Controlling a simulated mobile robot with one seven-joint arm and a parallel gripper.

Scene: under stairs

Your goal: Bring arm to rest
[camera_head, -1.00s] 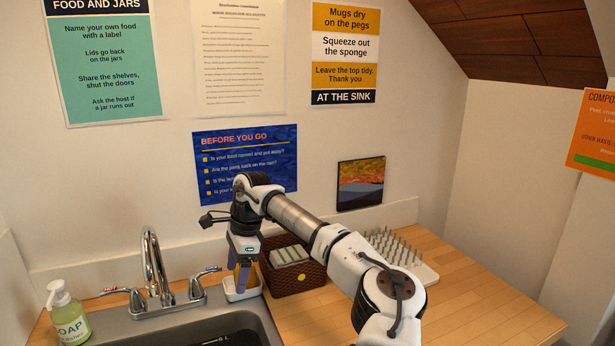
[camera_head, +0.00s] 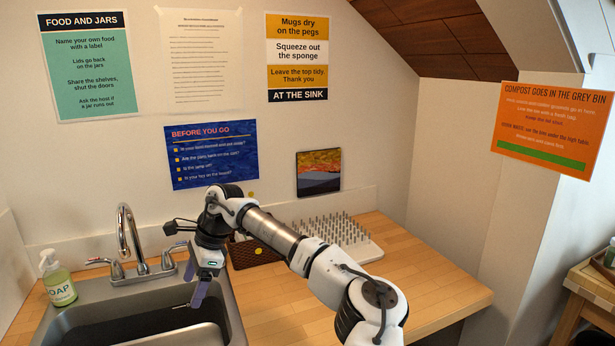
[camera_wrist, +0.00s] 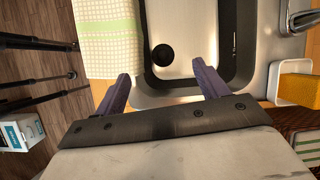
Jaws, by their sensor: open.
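My white and black arm reaches across the wooden counter from the lower right in the head view. My gripper (camera_head: 197,288) points down above the right part of the sink (camera_head: 228,312), with its purple fingers apart and nothing between them. In the wrist view my gripper (camera_wrist: 162,72) is open and empty, with the sink basin and its round drain (camera_wrist: 162,54) below and beyond the fingers. A yellow sponge (camera_wrist: 298,88) sits in a white holder at the right of the wrist view, clear of the fingers. The holder is hidden in the head view.
A tap (camera_head: 130,240) stands behind the sink, with a soap bottle (camera_head: 58,280) at its left. A brown basket (camera_head: 255,255) is partly behind my arm. A pegged rack (camera_head: 365,251) stands further right. A checked cloth (camera_wrist: 107,45) lies beside the sink. The right counter is clear.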

